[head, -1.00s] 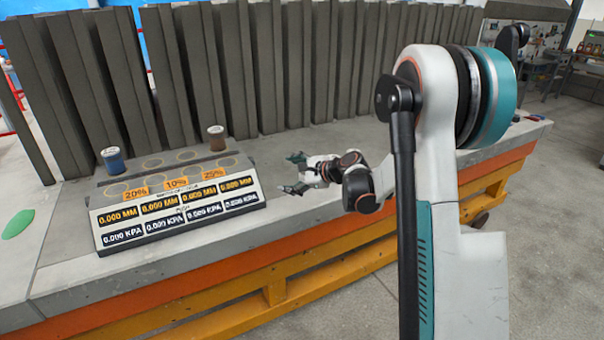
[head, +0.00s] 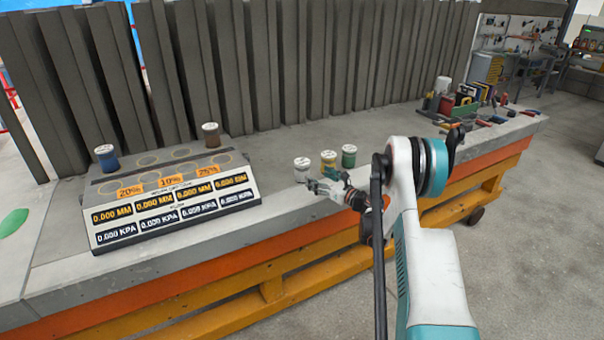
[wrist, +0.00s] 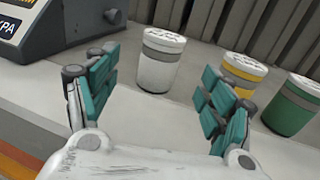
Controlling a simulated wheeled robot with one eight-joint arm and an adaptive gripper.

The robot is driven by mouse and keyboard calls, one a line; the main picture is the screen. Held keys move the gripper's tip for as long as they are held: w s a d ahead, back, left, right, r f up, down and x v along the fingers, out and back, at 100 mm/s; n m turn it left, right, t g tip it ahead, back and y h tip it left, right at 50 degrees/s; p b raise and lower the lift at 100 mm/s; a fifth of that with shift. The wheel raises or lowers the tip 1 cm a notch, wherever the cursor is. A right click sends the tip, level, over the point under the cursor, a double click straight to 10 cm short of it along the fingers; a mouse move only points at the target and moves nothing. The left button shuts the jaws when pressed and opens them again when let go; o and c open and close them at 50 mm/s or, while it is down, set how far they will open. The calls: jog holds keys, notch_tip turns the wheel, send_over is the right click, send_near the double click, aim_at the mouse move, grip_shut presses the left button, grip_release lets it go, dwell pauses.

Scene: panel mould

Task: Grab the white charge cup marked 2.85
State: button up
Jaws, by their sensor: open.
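The white charge cup (head: 302,170) stands upright on the grey bench, right of the display stand. In the wrist view the white cup (wrist: 159,62) has a grey band and a white lid; the lid marking is too small to read. My gripper (head: 322,183) is open and empty, just in front of the cups. In the wrist view the teal fingers of my gripper (wrist: 155,95) are spread, with the white cup beyond and between them, apart from both.
A yellow cup (head: 328,162) and a green cup (head: 348,156) stand close to the right. The display stand (head: 175,205) carries a blue cup (head: 107,158) and a brown cup (head: 211,135). Tall grey panels (head: 300,70) line the back.

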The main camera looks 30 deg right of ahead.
aim_at(308, 171)
jog(key=b+x, duration=0.1)
jog(key=x, duration=0.5)
jog(key=b+x, duration=0.1)
jog(key=x, duration=0.1)
jog(key=b+x, duration=0.1)
jog(key=shift+w+d+f, duration=0.1)
jog(key=shift+w+f, duration=0.2)
jog(key=shift+w+r, duration=0.15)
jog(key=shift+w, duration=0.2)
jog(key=c, duration=1.5)
jog(key=shift+o, duration=0.2)
jog(key=shift+r, duration=0.1)
